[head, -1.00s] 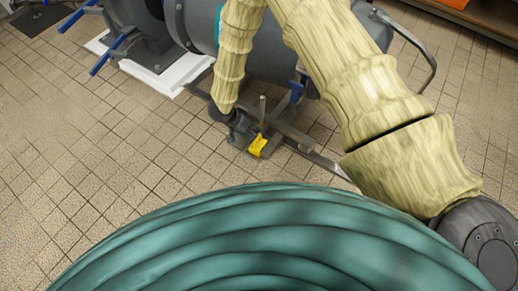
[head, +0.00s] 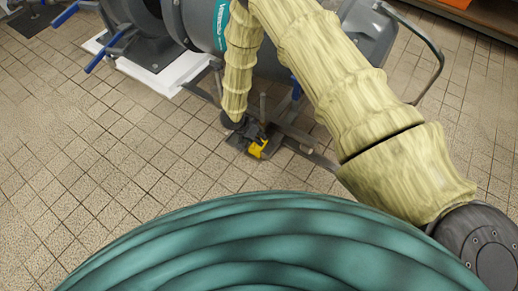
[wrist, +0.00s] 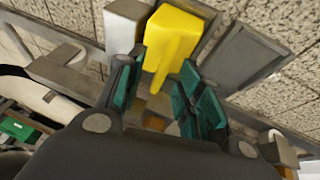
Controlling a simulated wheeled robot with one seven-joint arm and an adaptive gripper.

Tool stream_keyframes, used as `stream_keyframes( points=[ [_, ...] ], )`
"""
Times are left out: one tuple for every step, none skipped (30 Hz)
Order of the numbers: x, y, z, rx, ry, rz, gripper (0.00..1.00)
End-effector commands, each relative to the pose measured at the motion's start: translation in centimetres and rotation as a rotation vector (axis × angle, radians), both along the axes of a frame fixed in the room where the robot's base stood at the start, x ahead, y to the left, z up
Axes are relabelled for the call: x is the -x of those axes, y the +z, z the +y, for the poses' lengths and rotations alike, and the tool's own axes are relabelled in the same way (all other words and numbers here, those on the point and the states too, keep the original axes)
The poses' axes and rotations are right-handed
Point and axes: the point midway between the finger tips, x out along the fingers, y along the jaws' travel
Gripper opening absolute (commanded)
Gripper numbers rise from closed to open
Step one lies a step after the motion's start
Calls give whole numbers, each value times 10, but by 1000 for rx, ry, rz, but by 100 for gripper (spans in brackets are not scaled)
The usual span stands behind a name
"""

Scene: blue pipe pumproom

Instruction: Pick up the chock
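The chock is a small yellow wedge (head: 258,148) low by the floor, beside the grey metal frame under the pump. In the wrist view the yellow chock (wrist: 180,42) lies just beyond my fingertips, and its narrow part reaches down into the gap between them. My gripper (wrist: 160,75) is open, with one teal-padded finger on each side of that narrow part. I cannot tell whether either finger touches it. In the head view my gripper (head: 250,132) is right at the chock and partly hides it.
The grey metal frame (head: 300,136) with upright posts stands close beside the chock. A grey pump (head: 200,22) and a white plinth (head: 165,75) are behind. Tiled floor (head: 110,150) is clear at left. A large teal ribbed surface fills the front.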

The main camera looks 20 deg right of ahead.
Motion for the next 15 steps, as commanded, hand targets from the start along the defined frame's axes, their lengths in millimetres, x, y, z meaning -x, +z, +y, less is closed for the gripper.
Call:
stream_keyframes(
  points=[
    [-1, -6, -2, 1, 0, -1, 36],
    [-1, -7, -3, 1, 0, -1, 36],
    [-1, -8, -3, 1, 0, -1, 36],
    [-2, -8, -4, 1, 0, -1, 36],
    [-2, -7, -4, 0, 1, -1, 36],
    [-2, -7, -4, 0, 1, -1, 36],
    [-2, -7, -4, 0, 1, -1, 36],
    [-2, -7, -4, 0, 1, -1, 36],
    [-1, -7, -4, 0, 1, -1, 36],
    [-1, -7, -4, 0, 1, -1, 32],
    [-1, -7, -4, 0, 1, -1, 27],
    [-1, -7, -4, 0, 1, -1, 20],
    [-1, -7, -4, 0, 1, -1, 14],
    [-1, -7, -4, 0, 1, -1, 9],
    [-1, -7, -4, 0, 1, -1, 1]
  ],
)
